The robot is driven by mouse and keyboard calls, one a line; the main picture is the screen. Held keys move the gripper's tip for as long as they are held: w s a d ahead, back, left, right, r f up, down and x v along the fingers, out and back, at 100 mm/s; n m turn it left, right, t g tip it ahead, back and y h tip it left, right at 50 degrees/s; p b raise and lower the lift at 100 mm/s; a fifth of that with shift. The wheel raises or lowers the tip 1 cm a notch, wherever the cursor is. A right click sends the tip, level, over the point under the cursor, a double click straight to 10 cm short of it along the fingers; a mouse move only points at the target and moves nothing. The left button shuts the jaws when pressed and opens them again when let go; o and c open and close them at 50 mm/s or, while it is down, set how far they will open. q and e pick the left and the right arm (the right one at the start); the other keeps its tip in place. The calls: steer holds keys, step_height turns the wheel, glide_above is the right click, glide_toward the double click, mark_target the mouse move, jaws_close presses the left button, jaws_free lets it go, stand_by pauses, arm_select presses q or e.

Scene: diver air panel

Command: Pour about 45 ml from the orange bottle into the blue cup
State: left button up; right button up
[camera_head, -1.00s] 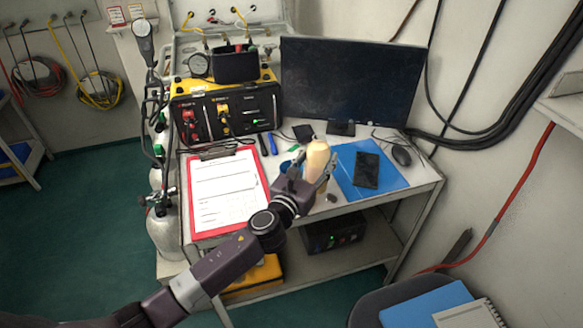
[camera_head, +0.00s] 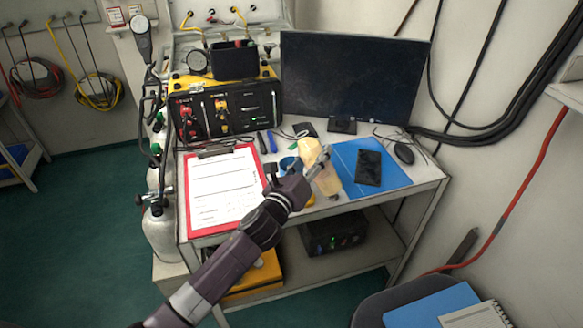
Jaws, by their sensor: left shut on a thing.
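The orange bottle (camera_head: 328,181) looks pale yellow-orange and is held tilted above the table, its upper part leaning left toward the cup. My left gripper (camera_head: 312,170) is shut on it, with a grey finger crossing its front. The blue cup (camera_head: 287,162) stands on the table just left of the bottle, partly hidden behind my gripper. I cannot tell whether liquid is flowing or how full the cup is. My right gripper is not in view.
A red clipboard (camera_head: 187,208) lies to the left. A blue mat (camera_head: 396,176) with a dark phone (camera_head: 368,167) lies to the right. The monitor (camera_head: 350,82) and the gauge panel (camera_head: 226,112) stand behind. A mouse (camera_head: 404,153) is at the back right.

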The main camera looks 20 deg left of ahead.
mark_target(326, 173)
arm_select(q)
steer(key=shift+a+f+n, duration=0.1)
steer(key=shift+n, duration=0.3)
steer(key=shift+w+r+n, duration=0.1)
steer(key=shift+r+n, duration=0.3)
steer(key=shift+n, duration=0.2)
steer(key=shift+d+r+n, duration=0.2)
steer(key=shift+d+n, duration=0.15)
steer(key=shift+n, duration=0.55)
steer(key=shift+r+n+b, duration=0.1)
steer(key=shift+n+b, duration=0.2)
steer(key=shift+b, duration=0.05)
steer(key=shift+d+f+n+b, duration=0.3)
steer(key=shift+f+n+b, duration=0.65)
steer(key=shift+b, duration=0.3)
steer(key=shift+s+d, duration=0.2)
steer(key=shift+s+d+f+n+b, duration=0.2)
steer(key=shift+d+b, duration=0.1)
steer(key=shift+d, duration=0.35)
steer(key=shift+s+d+f+n+b, duration=0.15)
steer(key=shift+d+b, duration=0.1)
steer(key=shift+d, duration=0.35)
steer(key=shift+w, duration=0.1)
steer(key=shift+d+f+n+b, duration=0.15)
steer(key=shift+f+n+b, duration=0.25)
steer(key=shift+b, duration=0.15)
